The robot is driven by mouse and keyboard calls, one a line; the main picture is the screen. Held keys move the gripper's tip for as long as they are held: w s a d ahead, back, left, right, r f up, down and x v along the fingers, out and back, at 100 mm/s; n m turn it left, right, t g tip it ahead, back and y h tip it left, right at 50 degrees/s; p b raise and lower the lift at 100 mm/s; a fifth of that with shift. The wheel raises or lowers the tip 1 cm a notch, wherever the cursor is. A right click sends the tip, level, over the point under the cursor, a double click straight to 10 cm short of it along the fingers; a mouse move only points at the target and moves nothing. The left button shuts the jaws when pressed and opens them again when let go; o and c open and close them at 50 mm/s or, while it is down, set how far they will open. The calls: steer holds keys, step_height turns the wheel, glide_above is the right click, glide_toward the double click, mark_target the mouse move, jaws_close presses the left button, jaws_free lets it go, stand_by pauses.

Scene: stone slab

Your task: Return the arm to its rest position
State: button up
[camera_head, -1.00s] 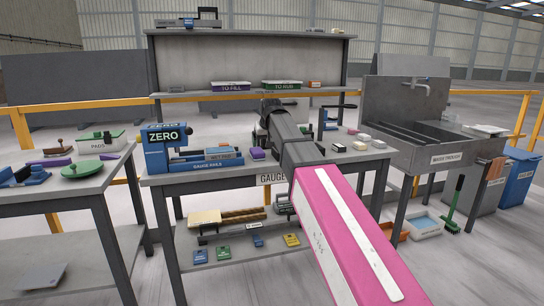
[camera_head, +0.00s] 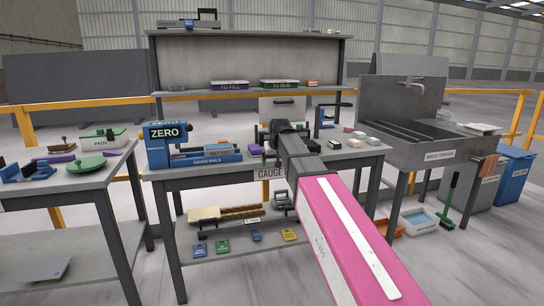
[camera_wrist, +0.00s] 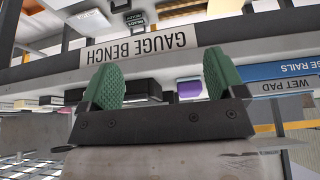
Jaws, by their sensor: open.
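My arm reaches forward over the front of the gauge bench (camera_head: 215,174) in the head view, its pink link in the foreground and its dark end by the bench's middle. In the wrist view my gripper (camera_wrist: 161,82) has its two green ribbed fingers spread wide apart, with nothing between them. The bench's "GAUGE BENCH" label (camera_wrist: 140,45) appears upside down just beyond the fingertips. In the head view the fingers are mostly hidden by my arm's end.
The blue "ZERO" gauge (camera_head: 167,133) stands on the bench's left. A sink (camera_head: 425,140) stands at right, bins (camera_head: 515,178) beyond it. A side table (camera_head: 75,187) with a green dish (camera_head: 88,164) is at left. An upper shelf (camera_head: 200,93) holds labelled boxes.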

steer(key=s+d+f+m+g, duration=0.1)
steer(key=s+d+f, duration=0.5)
steer(key=f, duration=0.5)
steer(key=s+d+f+m+g, duration=0.1)
steer(key=s+d+f+g, duration=0.1)
steer(key=s+d+f, duration=0.4)
steer(key=s+d+f+g+h, duration=0.1)
steer(key=s+d+f, duration=0.5)
steer(key=s+f, duration=0.8)
step_height(320, 180, down, 2)
steer(key=shift+f+m+g, duration=0.1)
steer(key=shift+m+g, duration=0.3)
steer(key=shift+g, duration=0.1)
